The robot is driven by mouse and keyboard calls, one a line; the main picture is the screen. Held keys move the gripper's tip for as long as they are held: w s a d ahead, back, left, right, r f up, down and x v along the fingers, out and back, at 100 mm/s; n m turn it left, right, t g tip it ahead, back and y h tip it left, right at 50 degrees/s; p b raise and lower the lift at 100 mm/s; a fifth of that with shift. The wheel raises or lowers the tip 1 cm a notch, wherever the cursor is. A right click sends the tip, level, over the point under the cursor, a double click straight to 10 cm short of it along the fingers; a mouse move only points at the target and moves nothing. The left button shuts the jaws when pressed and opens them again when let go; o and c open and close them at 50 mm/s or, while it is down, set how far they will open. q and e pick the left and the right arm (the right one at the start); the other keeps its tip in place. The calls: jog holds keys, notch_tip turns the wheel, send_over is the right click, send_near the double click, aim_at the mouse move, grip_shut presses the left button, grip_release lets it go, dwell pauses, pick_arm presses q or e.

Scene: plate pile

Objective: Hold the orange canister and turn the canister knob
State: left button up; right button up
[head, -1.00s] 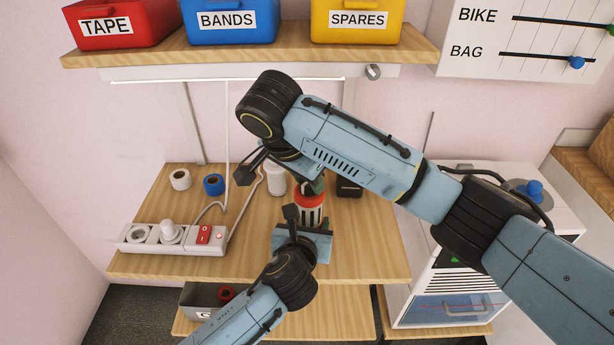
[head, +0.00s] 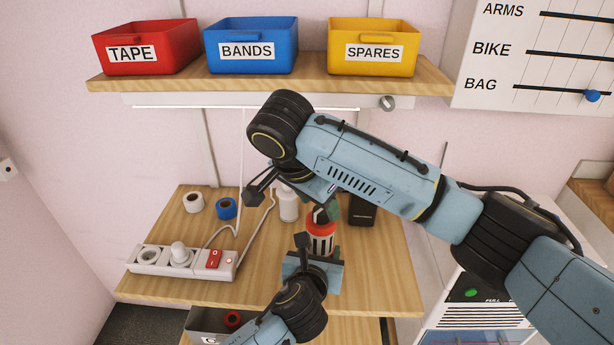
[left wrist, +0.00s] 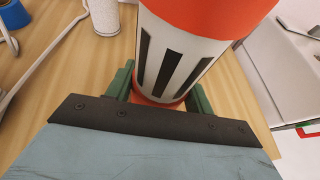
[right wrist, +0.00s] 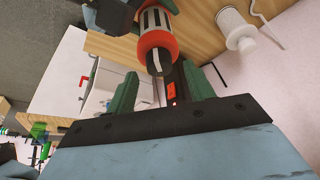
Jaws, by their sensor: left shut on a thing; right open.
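The orange canister (head: 321,242) stands on the wooden worktop, with a white band and black stripes. My left gripper (left wrist: 160,92) is shut on its lower body, as the left wrist view of the canister (left wrist: 185,50) shows. My right gripper (head: 328,211) is open above the canister's top and partly hides it in the head view. In the right wrist view the canister (right wrist: 154,42) lies just beyond the open fingers (right wrist: 160,86).
A white bottle (head: 289,205) and a black box (head: 362,209) stand behind the canister. A power strip (head: 150,265), blue tape roll (head: 226,208) and white roll (head: 193,203) are on the left. A shelf (head: 440,87) with bins hangs above.

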jog(key=v, duration=1)
pick_arm(q)
jog(key=o, duration=1.5)
jog(key=shift+c, duration=0.2)
